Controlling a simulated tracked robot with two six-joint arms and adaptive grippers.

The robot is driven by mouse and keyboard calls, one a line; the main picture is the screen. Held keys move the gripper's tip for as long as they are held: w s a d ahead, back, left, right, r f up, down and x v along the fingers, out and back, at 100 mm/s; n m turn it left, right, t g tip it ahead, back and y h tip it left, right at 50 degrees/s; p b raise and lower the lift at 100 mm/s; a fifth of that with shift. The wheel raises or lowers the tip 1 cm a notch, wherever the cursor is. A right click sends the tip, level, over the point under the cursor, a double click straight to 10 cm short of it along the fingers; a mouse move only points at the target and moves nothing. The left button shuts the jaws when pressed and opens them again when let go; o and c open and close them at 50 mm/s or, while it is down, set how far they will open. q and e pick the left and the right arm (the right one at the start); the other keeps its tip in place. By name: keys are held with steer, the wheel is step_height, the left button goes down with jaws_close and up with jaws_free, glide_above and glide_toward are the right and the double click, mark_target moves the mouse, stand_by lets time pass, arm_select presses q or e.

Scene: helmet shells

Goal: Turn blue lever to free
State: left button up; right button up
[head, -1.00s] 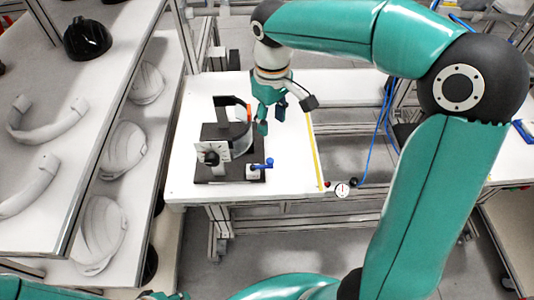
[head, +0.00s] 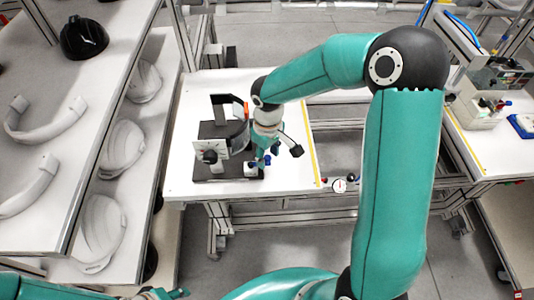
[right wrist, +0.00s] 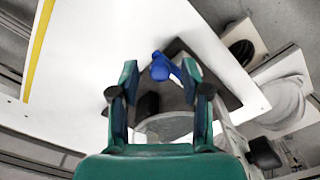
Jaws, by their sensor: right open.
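The blue lever (head: 266,161) is on the dark base plate of a small fixture (head: 212,140) on the white table. My right gripper (head: 264,152) is open and points down over the lever, partly hiding it. In the right wrist view, the blue lever (right wrist: 162,67) shows between the open fingertips of my right gripper (right wrist: 159,80), slightly beyond them. I cannot tell whether a finger touches it. A teal part at the bottom left of the head view seems to be my left gripper (head: 163,294); its jaws cannot be made out.
The fixture's dark upright frame with an orange piece stands just left of my right gripper. A shelf (head: 60,150) with pale helmet shells and a black helmet (head: 84,38) is at the left. A yellow strip (head: 312,150) marks the table's right side; a round gauge (head: 339,185) sits beyond.

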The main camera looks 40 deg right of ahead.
jaws_close()
steer(key=shift+a, duration=0.1)
